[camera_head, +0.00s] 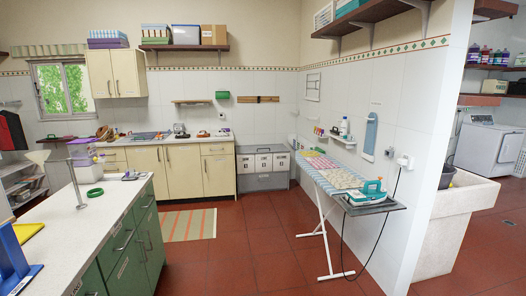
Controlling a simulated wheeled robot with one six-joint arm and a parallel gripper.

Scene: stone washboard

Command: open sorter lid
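The likely sorter (264,181) is a grey unit with several white-fronted sections side by side. It stands on the floor against the back wall, right of the cream base cabinets. Its dark grey top (262,149) looks flat and closed, though it is too small to make out a handle or hinge. The inside of the sorter is hidden. My gripper is not in view.
A green counter (125,250) with a white top fills the left front. A striped rug (188,225) lies before the cream cabinets (180,170). An ironing board (335,175) with an iron (372,192) stands right. Red floor between (255,240) is clear.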

